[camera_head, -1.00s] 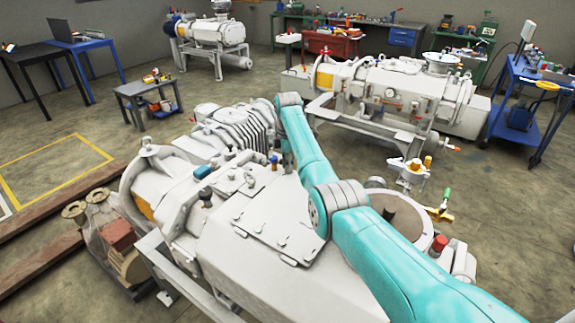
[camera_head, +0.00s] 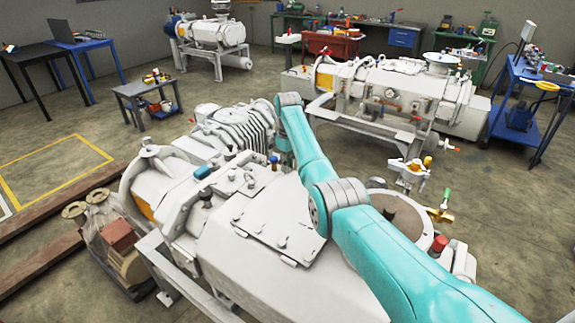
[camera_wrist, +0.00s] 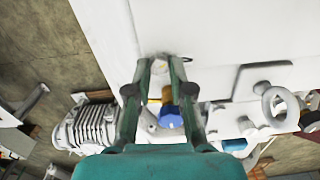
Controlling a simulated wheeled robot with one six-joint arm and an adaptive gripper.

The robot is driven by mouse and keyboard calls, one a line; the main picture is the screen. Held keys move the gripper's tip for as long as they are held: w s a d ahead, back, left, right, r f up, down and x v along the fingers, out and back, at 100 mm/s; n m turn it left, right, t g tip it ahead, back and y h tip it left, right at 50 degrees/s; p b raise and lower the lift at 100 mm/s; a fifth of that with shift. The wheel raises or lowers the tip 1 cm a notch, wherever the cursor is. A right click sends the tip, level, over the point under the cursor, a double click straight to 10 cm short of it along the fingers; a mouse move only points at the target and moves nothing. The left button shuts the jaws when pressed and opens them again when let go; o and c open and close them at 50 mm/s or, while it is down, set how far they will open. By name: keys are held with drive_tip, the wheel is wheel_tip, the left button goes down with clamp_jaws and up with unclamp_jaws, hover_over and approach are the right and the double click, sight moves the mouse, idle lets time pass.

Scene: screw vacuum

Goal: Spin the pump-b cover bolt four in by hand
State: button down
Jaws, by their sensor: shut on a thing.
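In the wrist view my gripper (camera_wrist: 160,62) has its two green fingers drawn in at the tips, shut on a small greyish bolt (camera_wrist: 160,56). The bolt is against or just at a white surface (camera_wrist: 230,35) of the pump; most of it is hidden between the tips, so I cannot tell how deep it sits. In the head view the near white pump (camera_head: 240,265) carries a flat cover plate (camera_head: 265,225) with several bolts. There my teal arm reaches over this pump, and my gripper cannot be made out.
In the wrist view a blue and yellow fitting (camera_wrist: 170,115) lies beyond my fingers, and a grey ring-shaped lug (camera_wrist: 280,105) is at right. In the head view a second pump (camera_head: 390,90) stands behind, with a blue cart (camera_head: 520,105) at right.

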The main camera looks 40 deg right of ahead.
drive_tip(key=m, duration=0.7)
drive_tip(key=shift+d+r, duration=0.1)
drive_tip(key=m, duration=0.7)
drive_tip(key=shift+m, duration=0.3)
drive_tip(key=m, duration=1)
drive_tip(key=shift+s+m, duration=0.1)
drive_tip(key=shift+m, duration=0.3)
drive_tip(key=c, duration=1)
unclamp_jaws()
